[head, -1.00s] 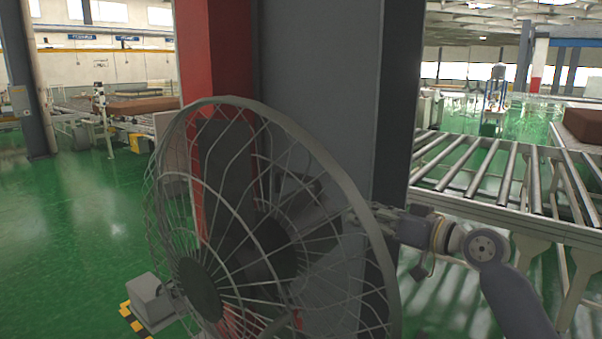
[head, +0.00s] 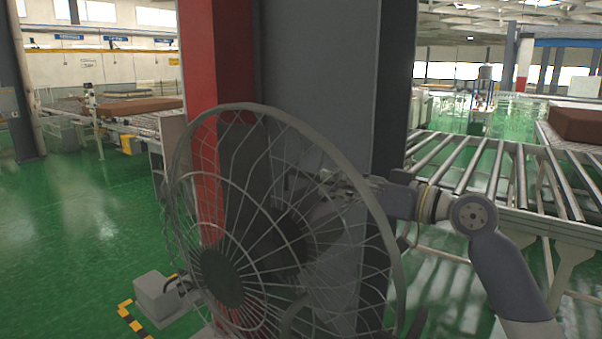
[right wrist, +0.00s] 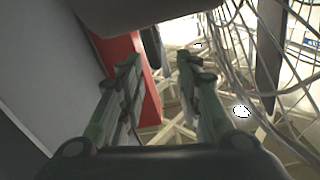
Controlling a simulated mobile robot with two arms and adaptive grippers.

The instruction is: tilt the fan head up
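The fan head (head: 222,277), a round grey wire cage with a dark hub, fills the middle of the head view. Its front faces toward the lower left. My right gripper (head: 328,182) is behind the upper right of the cage, partly hidden by its wires. In the right wrist view the right gripper (right wrist: 160,64) has its two fingers apart with nothing between them. The cage wires (right wrist: 232,60) run close along the right finger. A grey rounded part (right wrist: 150,12) hangs just above the fingers; contact cannot be told. My left gripper is not seen.
A grey and red pillar (head: 318,70) stands right behind the fan. A roller conveyor (head: 490,175) with a brown block (head: 577,125) is at the right. A grey box (head: 157,297) and black-yellow floor marking (head: 135,320) lie at lower left. Green floor (head: 80,225) is clear at left.

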